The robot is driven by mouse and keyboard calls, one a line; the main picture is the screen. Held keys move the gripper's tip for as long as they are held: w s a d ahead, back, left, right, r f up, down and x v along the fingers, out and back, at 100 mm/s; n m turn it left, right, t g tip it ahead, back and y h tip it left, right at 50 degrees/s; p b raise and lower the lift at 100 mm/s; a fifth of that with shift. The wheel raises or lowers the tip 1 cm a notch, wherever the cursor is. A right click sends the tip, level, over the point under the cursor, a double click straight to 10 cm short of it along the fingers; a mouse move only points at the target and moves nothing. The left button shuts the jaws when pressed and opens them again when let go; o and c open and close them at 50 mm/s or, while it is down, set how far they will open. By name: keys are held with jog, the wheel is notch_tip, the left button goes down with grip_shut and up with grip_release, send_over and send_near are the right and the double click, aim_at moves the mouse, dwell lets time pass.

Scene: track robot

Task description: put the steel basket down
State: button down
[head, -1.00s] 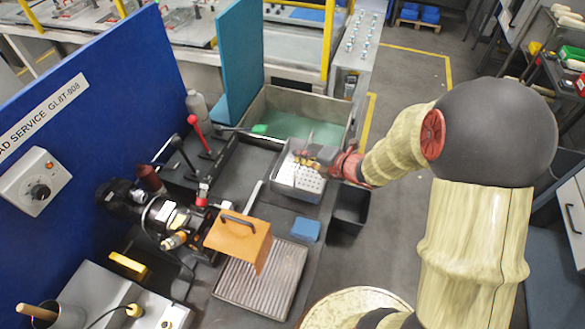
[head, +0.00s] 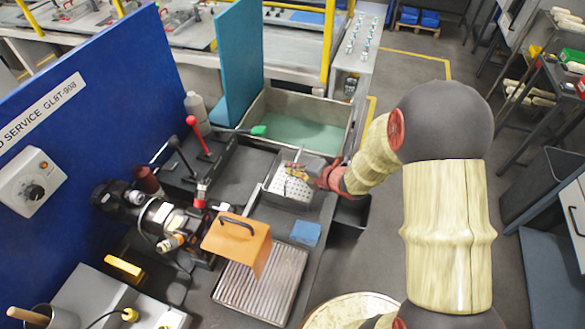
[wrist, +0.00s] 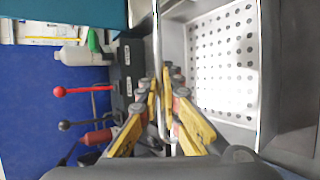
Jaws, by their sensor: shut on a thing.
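The steel basket (head: 283,191), a pale box with a perforated floor, is in front of the green-lined tank in the head view. In the wrist view its perforated floor (wrist: 225,65) fills the upper right. My gripper (head: 300,172) is over the basket in the head view. In the wrist view its yellow fingers (wrist: 160,105) are closed around the thin handle bar (wrist: 157,45) of the basket. The basket looks about level, at or just above the dark bench surface (head: 232,180). I cannot tell whether its underside touches.
The tank (head: 310,132) stands behind the basket. Red and black levers (head: 200,140) are to its left. A dark bin (head: 352,212) is at the right.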

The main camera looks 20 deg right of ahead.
jog(key=c, duration=2.5)
grip_release()
jog(key=shift+f, duration=0.15)
jog(key=o, duration=0.5)
